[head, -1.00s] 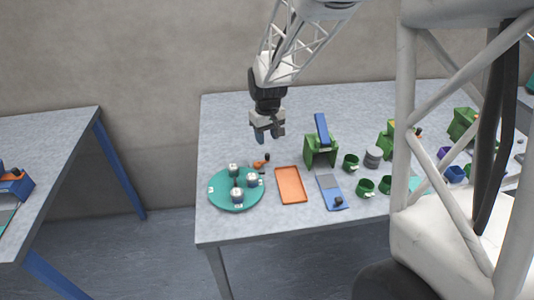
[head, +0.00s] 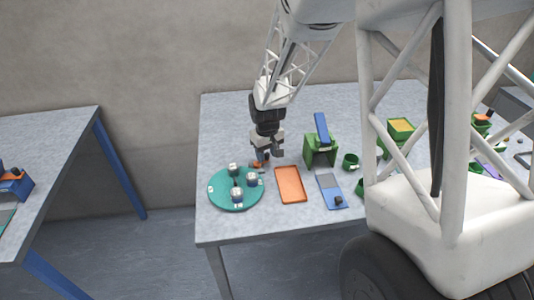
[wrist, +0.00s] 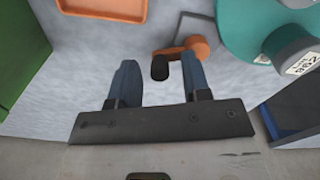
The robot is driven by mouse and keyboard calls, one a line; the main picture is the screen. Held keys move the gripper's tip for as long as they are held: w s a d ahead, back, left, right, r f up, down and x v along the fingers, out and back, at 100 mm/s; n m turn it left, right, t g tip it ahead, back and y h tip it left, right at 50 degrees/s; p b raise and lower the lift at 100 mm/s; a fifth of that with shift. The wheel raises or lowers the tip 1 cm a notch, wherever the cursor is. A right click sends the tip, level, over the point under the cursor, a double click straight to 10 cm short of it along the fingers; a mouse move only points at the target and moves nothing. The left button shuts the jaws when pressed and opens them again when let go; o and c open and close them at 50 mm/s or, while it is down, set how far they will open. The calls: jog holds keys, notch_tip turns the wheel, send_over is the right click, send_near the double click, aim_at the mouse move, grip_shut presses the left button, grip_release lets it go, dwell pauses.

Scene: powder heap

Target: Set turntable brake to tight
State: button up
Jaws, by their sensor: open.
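The teal turntable (head: 221,187) lies on the table at the left and carries grey-topped jars (head: 237,195). Its rim also shows at the upper right of the wrist view (wrist: 235,30). The orange brake lever (wrist: 192,46) sits beside the turntable rim and ends in a black knob (wrist: 160,68). My gripper (wrist: 160,72) is open above the table, and the knob appears between its two blue fingertips in the wrist view. I cannot tell how high the fingers are above it. In the head view my gripper (head: 266,156) partly hides the lever (head: 257,165).
An orange tray (head: 291,199) lies right of the turntable, with a green stand (head: 320,158) behind it and a blue-and-grey board (head: 333,203) further right. Green cups (head: 350,162) stand beyond. A blue tray-like edge (wrist: 292,103) shows at the right of the wrist view.

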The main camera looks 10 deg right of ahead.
aim_at(268, 155)
jog(key=shift+f, duration=0.1)
grip_shut()
dwell(0.3)
jog(key=shift+m, duration=0.3)
jog(key=shift+s+d+m, duration=0.1)
jog(key=shift+s+m, duration=0.25)
jog(key=shift+m, duration=0.55)
grip_release()
jog(key=shift+r, duration=3.9)
